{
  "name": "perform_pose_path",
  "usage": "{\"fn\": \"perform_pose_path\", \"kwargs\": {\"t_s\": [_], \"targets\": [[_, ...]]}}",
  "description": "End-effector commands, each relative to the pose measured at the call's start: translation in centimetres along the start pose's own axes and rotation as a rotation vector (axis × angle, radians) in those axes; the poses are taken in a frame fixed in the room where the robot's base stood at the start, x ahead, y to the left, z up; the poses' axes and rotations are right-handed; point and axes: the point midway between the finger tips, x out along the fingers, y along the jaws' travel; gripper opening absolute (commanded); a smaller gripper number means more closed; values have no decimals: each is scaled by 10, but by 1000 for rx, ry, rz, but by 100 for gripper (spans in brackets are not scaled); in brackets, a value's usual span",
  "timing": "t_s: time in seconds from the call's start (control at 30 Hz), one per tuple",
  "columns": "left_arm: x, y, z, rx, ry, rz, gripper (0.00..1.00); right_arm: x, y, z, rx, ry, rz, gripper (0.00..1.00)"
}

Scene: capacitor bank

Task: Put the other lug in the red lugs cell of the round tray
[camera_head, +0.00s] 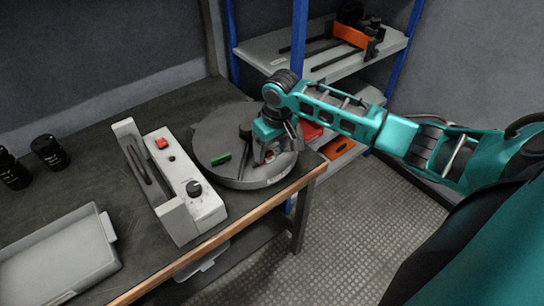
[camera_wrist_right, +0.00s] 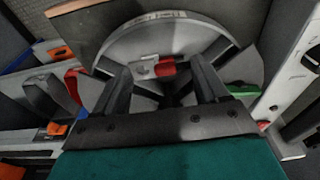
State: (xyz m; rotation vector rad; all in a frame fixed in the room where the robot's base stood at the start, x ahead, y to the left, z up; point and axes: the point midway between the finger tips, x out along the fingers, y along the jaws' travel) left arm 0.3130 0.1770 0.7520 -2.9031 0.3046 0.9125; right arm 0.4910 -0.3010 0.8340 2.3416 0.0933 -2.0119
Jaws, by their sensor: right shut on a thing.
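The round grey tray (camera_head: 215,130) stands near the table's right corner. In the right wrist view the tray (camera_wrist_right: 200,27) shows its rim and dark dividers. My right gripper (camera_head: 265,156) is low over the tray's right part, its fingers pointing down. In the wrist view my right gripper (camera_wrist_right: 161,70) is shut on a lug (camera_wrist_right: 166,66) with a silver metal end and a red sleeve. The lug lies across the fingertips; whether it touches the tray floor cannot be told. A green piece (camera_head: 221,159) lies in another part of the tray. My left gripper is not in view.
A light device with a red button (camera_head: 161,143) and black knob (camera_head: 194,188) stands left of the tray. A grey bin (camera_head: 60,255) and black cylinders (camera_head: 48,152) are farther left. A blue-post shelf (camera_head: 300,40) stands behind the table's right side.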

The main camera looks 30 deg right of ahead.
Motion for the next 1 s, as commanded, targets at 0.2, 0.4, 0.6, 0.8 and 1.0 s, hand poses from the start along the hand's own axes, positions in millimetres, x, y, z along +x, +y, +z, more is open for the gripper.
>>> {"fn": "perform_pose_path", "kwargs": {"t_s": [0.2,0.4,0.6,0.8,1.0], "targets": [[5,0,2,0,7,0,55,33,0,6,-1,-2,1,44],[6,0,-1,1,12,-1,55,35,0,5,-1,1,0,44],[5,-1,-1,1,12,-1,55,38,0,6,-1,-1,0,44],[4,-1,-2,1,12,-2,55,44,0,7,0,-2,0,44],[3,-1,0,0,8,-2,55,47,0,7,-1,0,0,74]]}}
